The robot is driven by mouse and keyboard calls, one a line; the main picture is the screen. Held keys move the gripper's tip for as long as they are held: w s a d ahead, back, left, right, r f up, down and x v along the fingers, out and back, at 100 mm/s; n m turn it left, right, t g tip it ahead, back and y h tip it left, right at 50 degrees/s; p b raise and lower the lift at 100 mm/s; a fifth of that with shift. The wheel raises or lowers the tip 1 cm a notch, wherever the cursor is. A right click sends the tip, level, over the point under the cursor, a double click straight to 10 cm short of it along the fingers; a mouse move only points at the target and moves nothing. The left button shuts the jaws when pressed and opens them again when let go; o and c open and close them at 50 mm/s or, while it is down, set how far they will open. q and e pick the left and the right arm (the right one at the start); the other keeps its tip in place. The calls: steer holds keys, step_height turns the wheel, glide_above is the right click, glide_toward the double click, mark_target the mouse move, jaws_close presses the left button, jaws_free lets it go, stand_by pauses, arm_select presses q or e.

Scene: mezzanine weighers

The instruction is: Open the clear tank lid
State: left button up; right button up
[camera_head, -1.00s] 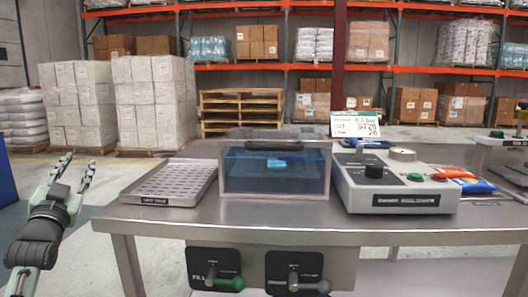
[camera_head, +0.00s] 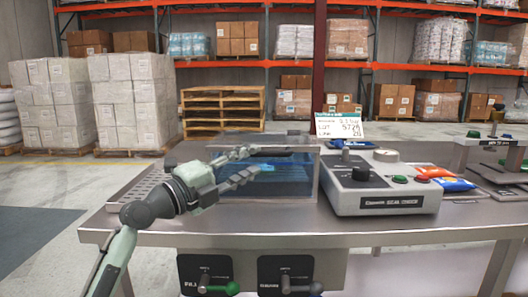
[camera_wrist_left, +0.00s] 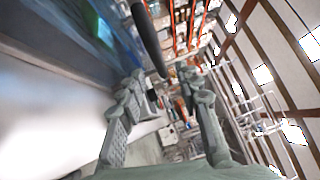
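The clear tank (camera_head: 298,188), with blue liquid inside, stands on the metal table, and its lid (camera_head: 270,138) lies flat and shut on top. The dark lid handle (camera_head: 285,150) is at the front edge, partly hidden by a finger. My left gripper (camera_head: 255,162) is in front of the tank's upper front, fingers pointing right and spread apart. In the left wrist view the open fingers (camera_wrist_left: 163,80) have nothing between them, and the dark handle (camera_wrist_left: 150,38) is just beyond their tips. Whether a finger touches it I cannot tell. My right gripper is not in view.
A perforated tray (camera_head: 135,190) is left of the tank, partly behind my arm. A grey control box (camera_head: 375,190) with a knob and buttons stands close on the right. Red and blue packets (camera_head: 455,184) lie beyond it.

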mark_target(263, 155)
arm_select(q)
steer(key=shift+p+x, duration=0.55)
steer(key=shift+x, duration=2.25)
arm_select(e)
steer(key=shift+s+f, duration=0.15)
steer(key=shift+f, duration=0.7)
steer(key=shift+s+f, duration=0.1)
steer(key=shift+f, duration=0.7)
arm_select(q)
jaws_close()
